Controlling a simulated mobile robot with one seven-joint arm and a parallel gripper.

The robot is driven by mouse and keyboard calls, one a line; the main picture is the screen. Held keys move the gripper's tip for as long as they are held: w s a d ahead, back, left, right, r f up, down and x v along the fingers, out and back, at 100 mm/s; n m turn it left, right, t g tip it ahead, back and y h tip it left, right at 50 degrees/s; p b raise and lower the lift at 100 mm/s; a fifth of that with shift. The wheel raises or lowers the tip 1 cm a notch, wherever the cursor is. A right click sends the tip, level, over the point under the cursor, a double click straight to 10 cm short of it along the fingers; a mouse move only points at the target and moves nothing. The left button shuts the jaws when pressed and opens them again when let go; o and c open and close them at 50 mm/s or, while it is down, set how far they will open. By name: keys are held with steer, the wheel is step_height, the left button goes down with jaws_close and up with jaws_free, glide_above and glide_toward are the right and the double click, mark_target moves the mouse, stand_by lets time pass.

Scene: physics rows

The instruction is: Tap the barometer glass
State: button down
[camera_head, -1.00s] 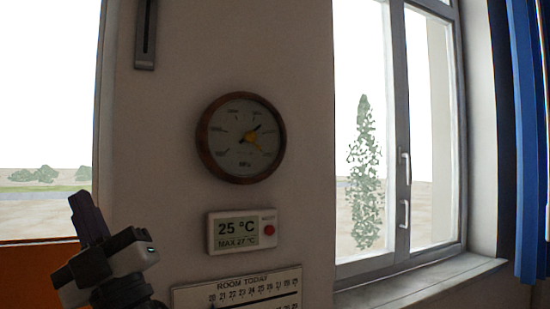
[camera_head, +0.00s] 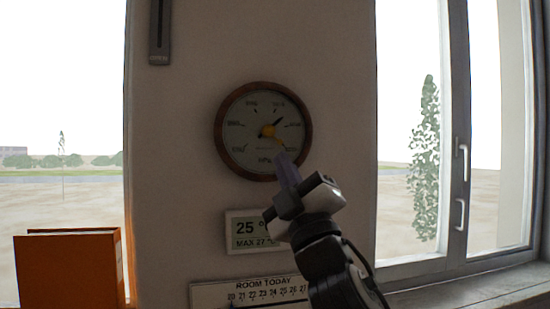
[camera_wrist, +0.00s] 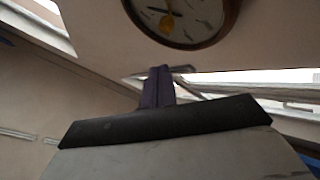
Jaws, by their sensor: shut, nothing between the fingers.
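The round barometer (camera_head: 240,112) hangs on the wall with a brown wooden rim, a pale dial, a dark hand and a yellow hand. Its glass faces me. My gripper (camera_head: 286,165) is shut and empty. In the head view its purple fingertips overlap the lower right part of the barometer's rim. In the wrist view the barometer (camera_wrist: 205,15) is at the top, cut off by the frame edge, and my gripper's fingers (camera_wrist: 158,72) lie below it with a gap in the picture. I cannot tell whether the fingertips touch it.
A thermometer display (camera_head: 243,232) reading 25 sits below the barometer, partly hidden by my gripper. A room scale card (camera_head: 215,293) is under it. An orange binder (camera_head: 70,270) stands at the lower left. Windows flank the wall, the right one with handles (camera_head: 460,213).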

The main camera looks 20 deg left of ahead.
mark_target(273, 165)
steer(key=shift+w+a+p, duration=0.25)
steer(key=shift+w+a, duration=0.55)
steer(key=shift+w, duration=0.4)
steer(key=shift+w+a+p, duration=0.25)
steer(key=shift+w+a, duration=0.6)
steer(key=shift+w, duration=0.4)
steer(key=shift+w+a+p, duration=0.25)
steer(key=shift+w+a, duration=0.55)
steer(key=shift+w, duration=0.4)
steer(key=shift+w+a, duration=0.1)
steer(key=shift+w+a, duration=0.15)
steer(key=shift+w, duration=0.1)
steer(key=shift+w+a, duration=0.15)
steer(key=shift+w, duration=0.1)
steer(key=shift+s, duration=0.15)
steer(key=shift+s+d, duration=0.4)
steer(key=shift+s, duration=0.05)
steer(key=shift+s, duration=0.1)
